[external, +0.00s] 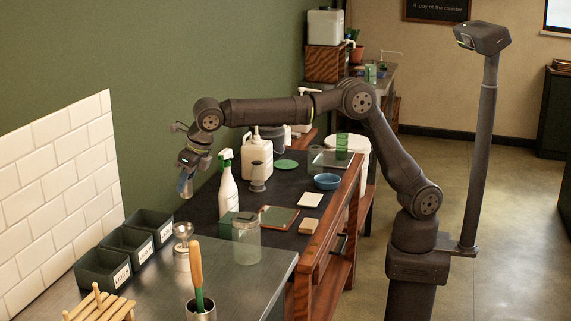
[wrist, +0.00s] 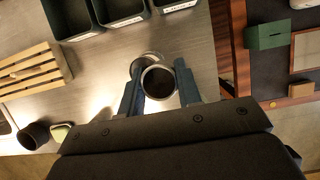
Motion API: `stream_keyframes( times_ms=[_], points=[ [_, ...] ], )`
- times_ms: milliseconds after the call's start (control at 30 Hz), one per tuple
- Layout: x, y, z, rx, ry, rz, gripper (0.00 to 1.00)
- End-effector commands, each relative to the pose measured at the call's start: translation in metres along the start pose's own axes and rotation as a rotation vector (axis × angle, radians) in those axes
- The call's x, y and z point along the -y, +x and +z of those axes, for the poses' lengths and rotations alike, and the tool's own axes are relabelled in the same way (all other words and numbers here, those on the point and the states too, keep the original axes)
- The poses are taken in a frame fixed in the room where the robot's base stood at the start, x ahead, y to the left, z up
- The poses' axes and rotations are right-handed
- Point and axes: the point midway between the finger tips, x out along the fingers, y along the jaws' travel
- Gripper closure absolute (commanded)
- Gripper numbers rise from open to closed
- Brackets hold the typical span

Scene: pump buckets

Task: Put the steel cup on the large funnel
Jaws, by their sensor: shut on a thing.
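My gripper (external: 186,184) hangs in the air above the steel counter. In the wrist view its two blue-grey fingers (wrist: 158,90) are shut on the steel cup (wrist: 157,82), one on each side. The cup's round rim and dark inside face the wrist camera. A shiny steel funnel-like piece (external: 182,232), which I take for the large funnel, stands on the counter below my gripper. In the wrist view a pale round rim (wrist: 147,57) shows partly behind the cup. The gap between the two is hard to judge.
Dark labelled bins (external: 128,243) line the tiled wall. A clear jar (external: 246,240), a tool pot (external: 201,308) and a wooden rack (external: 100,306) stand around the counter. A white spray bottle (external: 228,185) stands on the dark table behind.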

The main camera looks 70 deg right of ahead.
Motion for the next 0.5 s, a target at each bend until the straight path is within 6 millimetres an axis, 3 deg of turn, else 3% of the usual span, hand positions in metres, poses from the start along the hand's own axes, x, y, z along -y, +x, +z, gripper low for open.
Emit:
stream_keyframes(
  times_ms=[100,200,500],
  points=[
    [-0.026,0.014,-0.007,-0.001,-0.003,0.001,0.91],
    [-0.039,0.021,-0.011,0.000,-0.001,0.000,0.91],
    [-0.046,0.040,-0.020,-0.002,-0.001,-0.001,0.91]
  ],
)
